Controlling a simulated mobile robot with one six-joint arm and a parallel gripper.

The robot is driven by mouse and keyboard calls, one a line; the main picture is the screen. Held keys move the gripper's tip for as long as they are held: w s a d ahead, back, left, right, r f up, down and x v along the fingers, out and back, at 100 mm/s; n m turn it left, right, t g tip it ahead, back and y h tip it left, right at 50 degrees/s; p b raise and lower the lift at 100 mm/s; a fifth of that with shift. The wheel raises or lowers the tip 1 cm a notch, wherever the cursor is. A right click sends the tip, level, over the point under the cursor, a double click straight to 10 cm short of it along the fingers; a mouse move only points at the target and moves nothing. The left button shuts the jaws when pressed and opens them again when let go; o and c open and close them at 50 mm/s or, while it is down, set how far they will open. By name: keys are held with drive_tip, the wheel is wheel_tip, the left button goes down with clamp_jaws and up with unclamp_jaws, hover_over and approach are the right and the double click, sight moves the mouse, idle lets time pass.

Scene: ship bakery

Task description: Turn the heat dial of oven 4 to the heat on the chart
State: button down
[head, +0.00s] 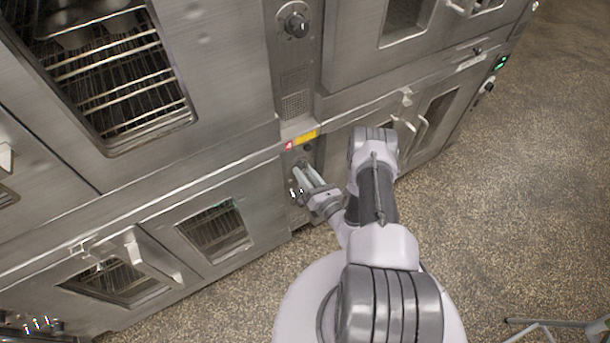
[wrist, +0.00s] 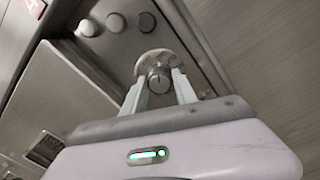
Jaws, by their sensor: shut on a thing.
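The heat dial (wrist: 158,76) is a round metal knob on a pale round plate on the oven's panel. It has a dark pointer line, roughly upright in the wrist view; the scale marks are too small to read. My gripper (wrist: 158,86) is shut on the dial, one finger on each side. The tag's number is not legible. No heat chart is recognisable in either view.
Another dial (head: 296,24) sits on the panel above. Several round buttons (wrist: 115,23) line the panel beside the held dial. Oven doors with handles (head: 150,258) stand on both sides. Speckled floor (head: 520,180) is open at the right; pale metal legs (head: 545,327) stand bottom right.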

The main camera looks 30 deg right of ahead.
drive_tip(key=m+b, duration=0.5)
drive_tip(key=m, duration=0.8)
drive_tip(key=shift+f+h, duration=0.1)
drive_tip(key=shift+h, duration=0.2)
idle(0.4)
drive_tip(key=c, duration=1)
unclamp_jaws()
drive_tip(key=shift+o, duration=0.2)
